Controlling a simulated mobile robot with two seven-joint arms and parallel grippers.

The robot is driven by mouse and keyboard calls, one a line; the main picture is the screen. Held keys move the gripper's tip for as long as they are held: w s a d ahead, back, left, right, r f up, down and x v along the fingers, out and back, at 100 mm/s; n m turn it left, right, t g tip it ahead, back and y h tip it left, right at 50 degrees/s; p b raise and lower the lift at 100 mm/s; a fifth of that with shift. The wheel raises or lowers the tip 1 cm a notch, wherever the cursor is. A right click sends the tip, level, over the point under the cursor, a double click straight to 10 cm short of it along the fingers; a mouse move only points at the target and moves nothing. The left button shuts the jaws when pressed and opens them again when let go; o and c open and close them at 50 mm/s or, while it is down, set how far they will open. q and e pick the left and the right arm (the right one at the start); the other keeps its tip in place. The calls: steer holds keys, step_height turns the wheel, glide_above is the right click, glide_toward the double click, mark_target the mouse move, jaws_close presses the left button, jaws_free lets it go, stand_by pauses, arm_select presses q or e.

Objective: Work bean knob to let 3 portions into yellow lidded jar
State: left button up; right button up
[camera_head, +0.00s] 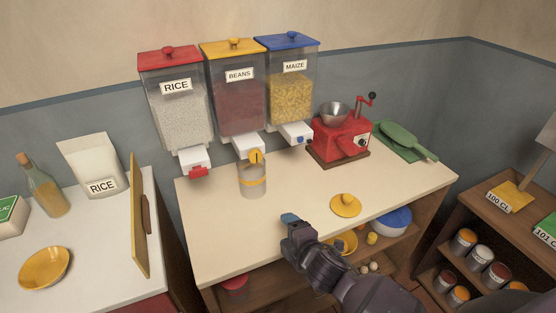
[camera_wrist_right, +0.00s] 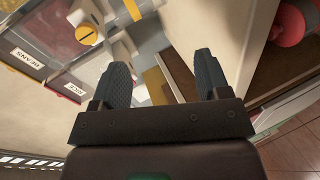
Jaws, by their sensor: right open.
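The bean dispenser (camera_head: 236,103) has a yellow lid, a BEANS label and dark red beans. Its round yellow knob (camera_head: 256,157) is on the white spout; it also shows in the right wrist view (camera_wrist_right: 88,34). A clear jar with a yellow band (camera_head: 252,190) stands on the counter under this spout; I cannot make out its contents. A yellow lid with a small knob (camera_head: 345,206) lies apart on the counter, to the right. My right gripper (camera_head: 290,219) is open and empty at the counter's front, apart from knob and jar. My left gripper is not in view.
A rice dispenser (camera_head: 178,112) and a maize dispenser (camera_head: 291,92) flank the beans. A red grinder (camera_head: 341,139) and green scoop (camera_head: 404,141) are to the right. A wooden board (camera_head: 138,222) stands upright at left. The counter's front middle is clear.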

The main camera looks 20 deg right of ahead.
steer(key=w+a+r+n+t+p, duration=0.1)
steer(key=w+r+n, duration=0.4)
steer(key=n, duration=0.5)
steer(key=n+t+h+p, duration=0.1)
steer(key=n+t+p, duration=0.15)
steer(key=n, duration=0.65)
glide_toward(257, 158)
steer(key=b, duration=0.1)
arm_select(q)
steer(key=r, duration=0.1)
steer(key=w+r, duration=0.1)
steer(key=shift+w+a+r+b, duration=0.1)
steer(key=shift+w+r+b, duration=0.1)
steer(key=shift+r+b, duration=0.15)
arm_select(e)
steer(key=w, duration=1)
steer(key=shift+a, duration=0.15)
steer(key=c, duration=0.9)
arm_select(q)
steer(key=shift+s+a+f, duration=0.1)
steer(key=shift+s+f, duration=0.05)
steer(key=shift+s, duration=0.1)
arm_select(e)
steer(key=shift+f, duration=0.1)
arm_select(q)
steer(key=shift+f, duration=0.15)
